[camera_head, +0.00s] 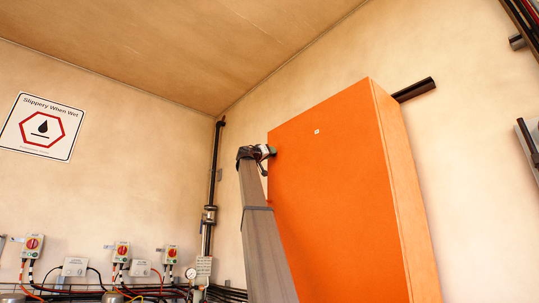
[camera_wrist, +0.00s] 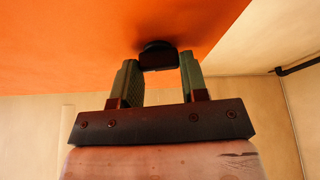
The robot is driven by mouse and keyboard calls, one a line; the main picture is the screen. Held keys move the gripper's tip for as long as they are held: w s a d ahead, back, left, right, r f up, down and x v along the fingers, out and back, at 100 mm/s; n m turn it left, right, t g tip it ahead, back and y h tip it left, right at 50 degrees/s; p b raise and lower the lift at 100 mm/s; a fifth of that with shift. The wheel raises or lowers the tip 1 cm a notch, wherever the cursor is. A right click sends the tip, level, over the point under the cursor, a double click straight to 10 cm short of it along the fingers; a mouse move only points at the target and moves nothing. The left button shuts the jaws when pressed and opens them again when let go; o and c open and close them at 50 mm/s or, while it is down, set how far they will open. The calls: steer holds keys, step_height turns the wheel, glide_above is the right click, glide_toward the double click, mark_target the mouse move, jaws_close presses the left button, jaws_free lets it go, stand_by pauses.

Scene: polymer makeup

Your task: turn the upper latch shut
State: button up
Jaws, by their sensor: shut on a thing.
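The orange cabinet (camera_head: 335,200) is on the wall in the head view, and its front also fills the top of the wrist view (camera_wrist: 70,45). The upper latch, a small black knob (camera_wrist: 157,55), sticks out from the orange front near its edge in the wrist view. My gripper (camera_wrist: 159,66) has its two green fingers on either side of the latch and is shut on it. In the head view my gripper (camera_head: 269,152) is at the cabinet's upper left edge. There the latch is hidden behind my gripper, so its turn angle cannot be told.
My grey arm rises along the cabinet's left side. A dark vertical pipe (camera_head: 212,180) runs down the room corner. Switch boxes with red knobs (camera_head: 121,252) and cables line the lower left wall. A dark bar (camera_head: 414,90) sticks out behind the cabinet's upper right.

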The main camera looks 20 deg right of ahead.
steer(key=shift+n+t+y, duration=0.7)
steer(key=shift+n+t, duration=0.1)
steer(key=shift+n, duration=1.3)
steer(key=o, duration=0.9)
steer(key=shift+s+f, duration=0.1)
